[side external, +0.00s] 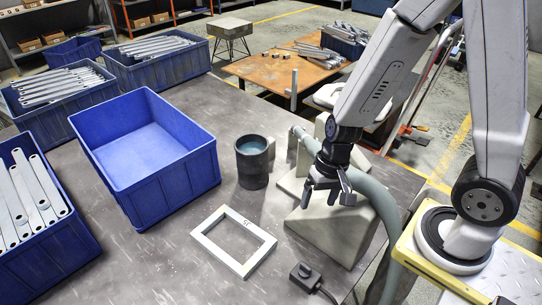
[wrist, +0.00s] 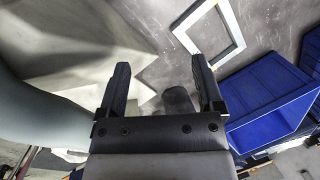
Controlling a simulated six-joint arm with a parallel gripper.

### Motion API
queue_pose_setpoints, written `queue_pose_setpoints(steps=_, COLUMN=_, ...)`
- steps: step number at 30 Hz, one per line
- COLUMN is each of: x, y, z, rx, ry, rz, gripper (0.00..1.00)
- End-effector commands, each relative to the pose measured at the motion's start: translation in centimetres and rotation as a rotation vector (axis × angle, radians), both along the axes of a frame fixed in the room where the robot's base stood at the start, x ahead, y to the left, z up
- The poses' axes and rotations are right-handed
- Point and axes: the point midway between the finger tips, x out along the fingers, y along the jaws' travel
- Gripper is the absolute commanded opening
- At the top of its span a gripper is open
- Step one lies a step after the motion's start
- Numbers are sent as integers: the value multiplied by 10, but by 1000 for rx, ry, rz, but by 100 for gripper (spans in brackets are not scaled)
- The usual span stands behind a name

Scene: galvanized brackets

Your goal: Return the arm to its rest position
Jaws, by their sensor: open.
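A dark blurred shape (wrist: 178,100) lies below and beyond the fingers. My arm rises from a base at the right of the side view. No bracket is in the fingers.
An empty blue bin (side external: 150,150) stands on the table, with bins of metal brackets (side external: 35,200) to its left. A dark cup (side external: 252,162), a white frame (side external: 234,242) and a small black switch box (side external: 305,275) sit nearby. A grey-green hose (side external: 372,190) curves beside my gripper.

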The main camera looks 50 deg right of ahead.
Motion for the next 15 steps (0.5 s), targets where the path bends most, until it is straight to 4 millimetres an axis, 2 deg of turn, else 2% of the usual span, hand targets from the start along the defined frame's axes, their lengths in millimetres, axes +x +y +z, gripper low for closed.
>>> queue_pose_setpoints(steps=9, x=11, y=-21, z=41, rx=-159, ry=-157, rz=307, gripper=85)
queue_pose_setpoints(steps=15, x=16, y=-31, z=60, rx=-246, ry=-224, rz=439, gripper=85)
